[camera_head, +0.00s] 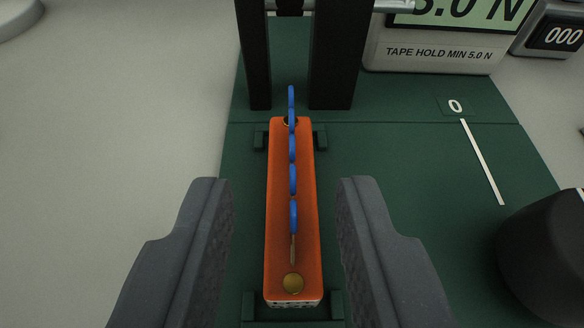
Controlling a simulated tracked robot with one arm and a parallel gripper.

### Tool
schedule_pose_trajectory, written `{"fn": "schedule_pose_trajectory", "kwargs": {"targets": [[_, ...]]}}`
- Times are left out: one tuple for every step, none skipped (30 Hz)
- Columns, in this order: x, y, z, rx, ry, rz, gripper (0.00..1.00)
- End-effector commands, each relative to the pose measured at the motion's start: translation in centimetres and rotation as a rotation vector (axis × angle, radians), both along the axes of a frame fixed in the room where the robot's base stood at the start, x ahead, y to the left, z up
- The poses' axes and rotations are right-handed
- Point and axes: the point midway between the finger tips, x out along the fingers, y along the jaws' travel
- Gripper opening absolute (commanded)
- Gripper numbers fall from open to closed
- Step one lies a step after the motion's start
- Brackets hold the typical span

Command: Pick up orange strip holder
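The orange strip holder (305,244) is a long orange block lying lengthwise in the middle of the camera_head view, on a green base. A row of several blue discs (293,216) stands along its top, and a round brass-coloured spot (293,283) shows at its near end. Small green brackets (320,138) flank its far and near ends. My gripper (287,190) is open, with one dark grey finger on each side of the holder. A gap shows between each finger and the block, and nothing is held.
Two black posts (333,60) rise just beyond the holder's far end. A display box (435,50) reading "TAPE HOLD MIN 5.0 N" stands at the back right. A black rounded object (550,255) sits at the right. The green base (400,180) is clear beside a white line marked 0.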

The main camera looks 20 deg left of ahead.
Motion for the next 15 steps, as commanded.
{"fn": "schedule_pose_trajectory", "kwargs": {"targets": [[0.5, 0.1, -0.3, -0.001, 0.0, 0.0, 0.29], [0.8, 0.2, -0.5, -0.001, -0.002, 0.001, 0.29], [1.3, 0.3, -0.7, -0.001, -0.001, 0.002, 0.29], [1.6, 0.4, -0.9, 0.0, 0.0, 0.002, 0.29], [2.0, 0.5, -1.2, 0.0, 0.001, 0.002, 0.29], [2.5, 0.6, -1.4, -0.001, 0.002, 0.004, 0.29], [2.8, 0.7, -1.6, -0.001, 0.002, 0.004, 0.29], [3.1, 0.8, -1.6, -0.001, 0.001, 0.004, 0.29], [3.5, 1.0, -1.7, 0.0, -0.001, 0.004, 0.29], [3.8, 1.0, -1.7, 0.0, -0.002, 0.003, 0.29], [3.9, 1.1, -1.7, 0.0, -0.002, 0.003, 0.29], [4.1, 1.1, -1.7, 0.0, -0.002, 0.003, 0.29], [4.1, 1.2, -1.8, 0.0, -0.002, 0.003, 0.29], [4.1, 1.2, -1.7, 0.0, -0.002, 0.003, 0.29], [4.1, 1.2, -1.7, 0.0, -0.001, 0.002, 0.29]]}}
